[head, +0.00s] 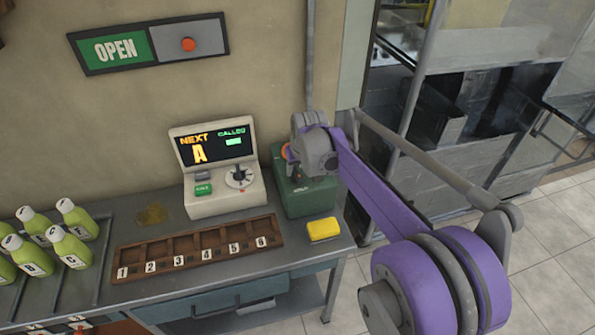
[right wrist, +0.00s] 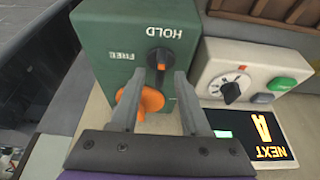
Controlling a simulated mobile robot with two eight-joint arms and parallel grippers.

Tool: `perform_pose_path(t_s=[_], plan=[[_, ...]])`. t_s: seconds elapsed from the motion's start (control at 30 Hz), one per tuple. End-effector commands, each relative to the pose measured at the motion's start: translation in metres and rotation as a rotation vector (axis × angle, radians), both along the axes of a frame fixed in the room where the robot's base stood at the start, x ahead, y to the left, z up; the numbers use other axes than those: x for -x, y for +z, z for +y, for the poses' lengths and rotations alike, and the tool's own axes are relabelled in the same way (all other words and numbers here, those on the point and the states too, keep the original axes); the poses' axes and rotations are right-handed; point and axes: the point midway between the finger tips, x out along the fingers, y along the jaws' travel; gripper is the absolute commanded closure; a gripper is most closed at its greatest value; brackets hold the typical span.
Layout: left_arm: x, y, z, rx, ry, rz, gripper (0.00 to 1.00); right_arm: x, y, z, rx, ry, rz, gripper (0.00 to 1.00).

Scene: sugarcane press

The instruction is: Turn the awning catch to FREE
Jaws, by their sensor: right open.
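The awning catch is a black knob (right wrist: 159,57) with an orange mark, on a green box (right wrist: 105,45) marked HOLD and FREE in the right wrist view. That view is upside down. The orange mark lies on the knob's side away from the HOLD lettering. My right gripper (right wrist: 158,78) is open, its fingertips to either side of the knob's lower edge; I cannot tell whether they touch it. In the head view the right gripper (head: 312,172) is over the green box (head: 308,200) and hides most of its top. My left gripper is out of view.
An orange round part (right wrist: 150,100) sits beside the right gripper's left finger. A white console (head: 222,190) with a display stands left of the box. A yellow sponge (head: 323,229), a numbered wooden rack (head: 200,247) and green bottles (head: 72,250) are on the counter.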

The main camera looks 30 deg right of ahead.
Motion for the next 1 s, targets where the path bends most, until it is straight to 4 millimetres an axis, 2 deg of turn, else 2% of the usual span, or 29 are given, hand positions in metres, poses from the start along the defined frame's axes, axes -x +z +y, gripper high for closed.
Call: perform_pose_path(t_s=[0.13,0.43,0.7,1.0], plan=[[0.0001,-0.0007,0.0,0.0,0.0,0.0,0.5,-0.004,-0.0099,-0.0008,0.0,0.0,0.0,0.54],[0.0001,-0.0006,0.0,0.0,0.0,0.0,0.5,-0.0045,-0.0116,-0.0009,0.0,0.001,0.0,0.54],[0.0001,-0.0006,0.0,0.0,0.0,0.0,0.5,-0.0045,-0.0114,-0.0008,0.0,0.001,0.0,1.0],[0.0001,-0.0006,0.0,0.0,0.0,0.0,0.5,-0.0044,-0.0113,-0.0008,0.0,0.002,0.0,1.0]])
